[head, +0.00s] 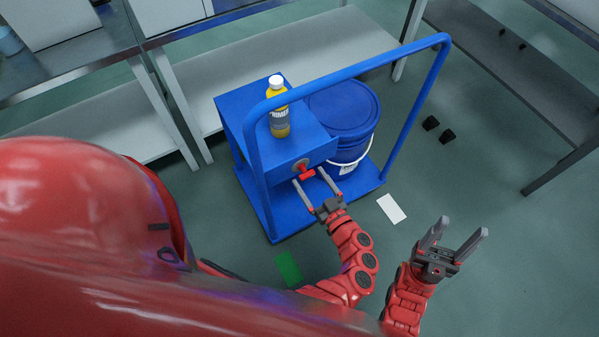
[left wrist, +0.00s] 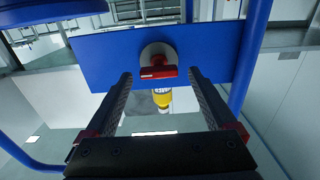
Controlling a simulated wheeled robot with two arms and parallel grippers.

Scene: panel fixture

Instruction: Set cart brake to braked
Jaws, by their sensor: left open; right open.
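The blue cart (head: 275,225) has a blue box on it, and on the box's front face is a red brake handle (head: 307,174) on a round grey mount. In the left wrist view the red handle (left wrist: 158,72) lies level across the mount, ahead of the fingers. My left gripper (head: 313,176) is open, with its two fingers on either side of the handle in the head view; I cannot tell if they touch it. It also shows in the left wrist view (left wrist: 158,82). My right gripper (head: 463,228) is open and empty, right of the cart above the floor.
A yellow bottle (head: 279,112) with a white cap stands on the box. A blue lidded bucket (head: 350,125) stands beside it, under the cart's blue rail (head: 350,70). A white card (head: 391,208) and a green patch (head: 288,269) lie on the floor. Metal tables stand behind and right.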

